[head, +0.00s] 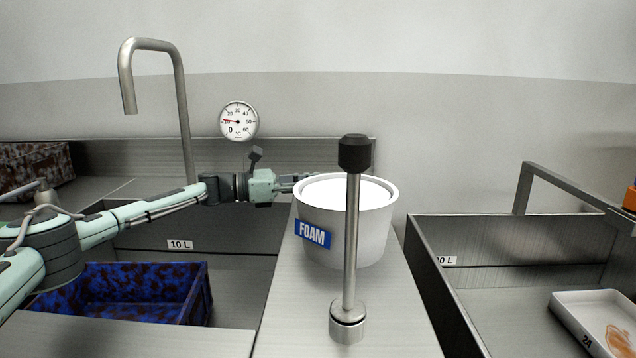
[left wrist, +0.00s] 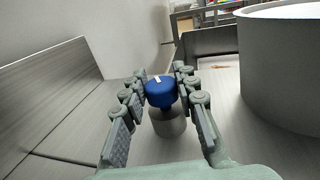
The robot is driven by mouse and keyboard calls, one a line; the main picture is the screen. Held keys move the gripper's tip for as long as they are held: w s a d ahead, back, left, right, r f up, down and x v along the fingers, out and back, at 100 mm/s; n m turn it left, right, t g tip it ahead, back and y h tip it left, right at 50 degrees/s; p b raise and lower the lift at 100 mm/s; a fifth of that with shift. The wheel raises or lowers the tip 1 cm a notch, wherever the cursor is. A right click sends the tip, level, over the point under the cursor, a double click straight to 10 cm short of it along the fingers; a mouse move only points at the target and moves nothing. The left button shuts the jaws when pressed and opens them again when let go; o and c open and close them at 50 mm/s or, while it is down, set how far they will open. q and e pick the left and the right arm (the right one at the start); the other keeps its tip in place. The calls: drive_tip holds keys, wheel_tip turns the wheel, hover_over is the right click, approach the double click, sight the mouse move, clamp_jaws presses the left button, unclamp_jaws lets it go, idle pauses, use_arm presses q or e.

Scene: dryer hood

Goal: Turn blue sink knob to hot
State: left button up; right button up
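The blue knob (left wrist: 160,92) sits on a grey metal post (left wrist: 168,123) in the left wrist view. A short white mark shows on its top, near the far edge. My left gripper (left wrist: 161,72) has one finger on each side of the knob, close against it; it looks shut on the knob. In the head view my left gripper (head: 296,182) reaches in from the left to the far left side of the white tub, and the knob is hidden there. My right gripper is not in view.
A white FOAM tub (head: 374,232) stands right of my gripper on the metal ledge. A black-topped rod (head: 351,250) stands before it. A wall dial (head: 239,121) has its needle near 10 °C. A curved spout (head: 182,110) and a blue-black crate (head: 130,292) are left, a white tray (head: 570,312) right.

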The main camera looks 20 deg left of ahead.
use_arm(q)
drive_tip(key=c, duration=0.5)
clamp_jaws()
drive_tip(key=shift+f+t, duration=0.1)
drive_tip(key=shift+t, duration=0.2)
